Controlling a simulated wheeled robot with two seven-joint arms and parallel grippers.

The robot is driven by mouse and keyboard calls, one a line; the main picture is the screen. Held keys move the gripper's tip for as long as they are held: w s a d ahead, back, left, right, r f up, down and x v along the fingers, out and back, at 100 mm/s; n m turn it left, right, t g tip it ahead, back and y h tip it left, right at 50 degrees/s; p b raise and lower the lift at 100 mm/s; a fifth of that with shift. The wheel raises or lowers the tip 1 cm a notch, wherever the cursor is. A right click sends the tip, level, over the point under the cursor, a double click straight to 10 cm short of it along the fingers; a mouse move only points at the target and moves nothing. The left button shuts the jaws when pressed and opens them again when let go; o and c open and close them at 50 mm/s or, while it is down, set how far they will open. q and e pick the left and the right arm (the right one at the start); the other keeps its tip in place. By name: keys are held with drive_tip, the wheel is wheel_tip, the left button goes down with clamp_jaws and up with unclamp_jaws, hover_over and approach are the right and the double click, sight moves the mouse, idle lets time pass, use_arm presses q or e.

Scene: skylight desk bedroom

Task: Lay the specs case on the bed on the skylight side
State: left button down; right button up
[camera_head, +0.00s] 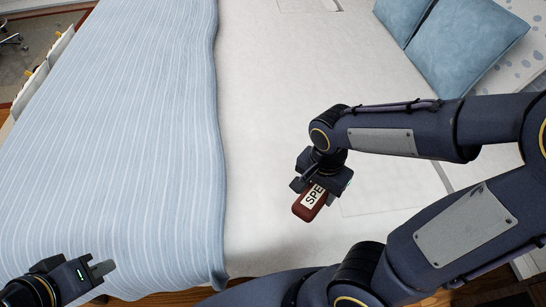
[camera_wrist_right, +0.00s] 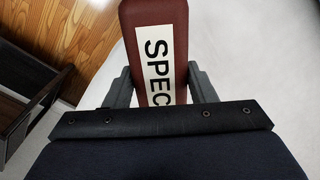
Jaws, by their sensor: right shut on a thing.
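The specs case (camera_head: 308,206) is a dark red-brown case with a white label reading "SPEC". My right gripper (camera_head: 318,187) is shut on it and holds it over the white part of the bed (camera_head: 270,130). In the right wrist view the case (camera_wrist_right: 156,45) sits between the two fingers of the right gripper (camera_wrist_right: 158,88), its far end pointing away. I cannot tell how high it is above the sheet. My left gripper (camera_head: 104,268) is at the lower left, by the bed's near edge; its fingers are only partly clear.
A blue striped blanket (camera_head: 130,120) covers the left part of the bed. Blue pillows (camera_head: 462,45) lie at the upper right. The white sheet between them is mostly clear. Wooden floor (camera_wrist_right: 85,30) and a dark piece of furniture (camera_wrist_right: 30,100) show in the right wrist view.

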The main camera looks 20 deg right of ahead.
drive_tip(key=w+a+f, duration=0.2)
drive_tip(key=w+f, duration=0.2)
drive_tip(key=w, duration=0.4)
drive_tip(key=b, duration=0.1)
hover_over(281, 187)
wheel_tip(281, 187, down, 5)
drive_tip(key=shift+s+d, duration=0.1)
drive_tip(key=shift+s, duration=0.05)
drive_tip(key=shift+f, duration=0.2)
drive_tip(key=f, duration=0.3)
drive_tip(key=shift+w+f+b, duration=0.2)
drive_tip(key=shift+w+b, duration=0.05)
drive_tip(key=shift+b, duration=0.1)
